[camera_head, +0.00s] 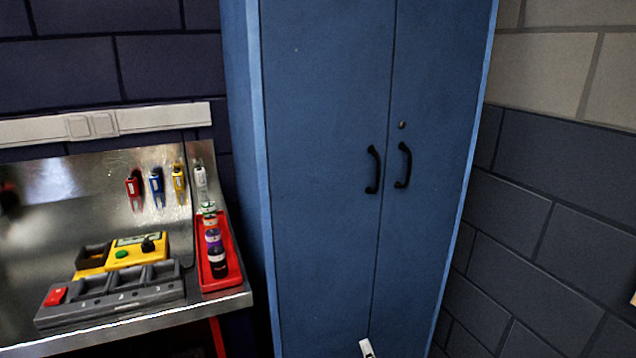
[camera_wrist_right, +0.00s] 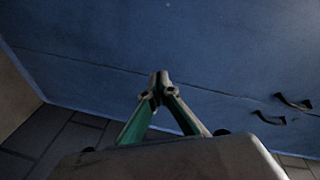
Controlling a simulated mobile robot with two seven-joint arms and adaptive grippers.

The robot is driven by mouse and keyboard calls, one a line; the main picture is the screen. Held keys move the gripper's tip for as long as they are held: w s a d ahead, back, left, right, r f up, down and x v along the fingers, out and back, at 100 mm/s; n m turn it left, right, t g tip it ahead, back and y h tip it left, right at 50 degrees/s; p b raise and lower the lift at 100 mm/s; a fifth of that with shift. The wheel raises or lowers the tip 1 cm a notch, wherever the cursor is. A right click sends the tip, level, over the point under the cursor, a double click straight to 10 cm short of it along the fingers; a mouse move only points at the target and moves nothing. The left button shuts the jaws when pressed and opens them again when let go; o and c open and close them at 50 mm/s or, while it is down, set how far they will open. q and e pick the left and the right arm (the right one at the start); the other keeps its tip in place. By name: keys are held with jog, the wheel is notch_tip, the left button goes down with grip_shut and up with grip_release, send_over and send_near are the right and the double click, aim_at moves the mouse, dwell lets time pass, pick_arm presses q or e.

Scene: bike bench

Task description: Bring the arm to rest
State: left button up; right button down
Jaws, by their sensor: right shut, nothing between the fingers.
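My right gripper (camera_wrist_right: 158,84) shows in the wrist view with its two green-sided fingers meeting at the tips. It is shut and empty, with the blue cabinet (camera_wrist_right: 190,50) filling the view behind it. In the head view only a small pale tip of my right gripper (camera_head: 367,348) shows at the bottom edge, in front of the lower part of the blue cabinet (camera_head: 320,120). The rest of that arm is out of the picture. My left gripper is not in either view.
A metal bench (camera_head: 180,312) stands at the left, with a grey slotted holder (camera_head: 110,303), a yellow device (camera_head: 125,254) and a red tray (camera_head: 222,279) of small bottles. Several coloured tools hang above. The cabinet has two black handles (camera_head: 373,170). A brick wall (camera_head: 560,200) is at the right.

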pick_arm(q)
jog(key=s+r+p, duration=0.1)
jog(key=p, duration=0.2)
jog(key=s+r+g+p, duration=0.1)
jog(key=p, duration=0.3)
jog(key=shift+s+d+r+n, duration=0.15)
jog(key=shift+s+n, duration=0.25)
pick_arm(e)
jog(key=s+d+n+g, duration=0.3)
jog(key=s+n, duration=0.5)
jog(key=s, duration=1)
jog(key=s+d+n+g, duration=0.3)
jog(key=s+n, duration=0.5)
jog(key=s, duration=1)
jog(key=shift+s+d, duration=0.25)
jog(key=shift+d, duration=0.15)
jog(key=shift+f, duration=0.1)
